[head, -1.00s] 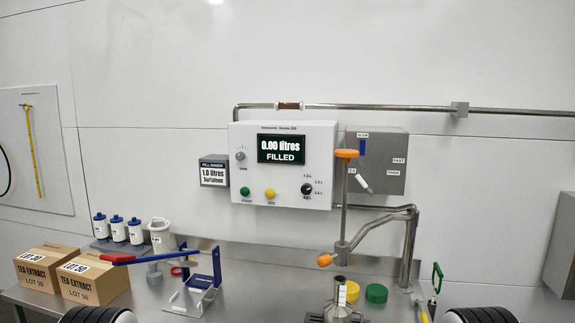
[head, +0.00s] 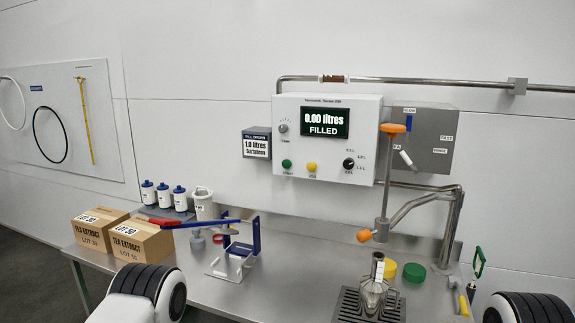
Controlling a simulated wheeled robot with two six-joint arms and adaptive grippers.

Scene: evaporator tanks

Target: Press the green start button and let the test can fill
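The green start button (head: 286,163) is on the lower left of the white control box (head: 365,115) on the wall, left of a yellow button (head: 311,167). The display (head: 325,122) reads "0.00 litres FILLED". The metal test can (head: 372,296) stands upright on a dark slotted drain grate (head: 347,304), at the lower right. The filling spout with orange handles (head: 394,128) is above and near it. I cannot see the can's contents. Neither gripper is in view; only parts of my arms show at the lower left and right edges.
A small box (head: 257,143) reading "1.0 litres" is left of the control box. On the steel bench are cartons (head: 143,243), white-and-blue bottles (head: 164,195), a stand with a red-and-blue lever (head: 195,223), and yellow and green lids (head: 414,272). The bench's front middle is clear.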

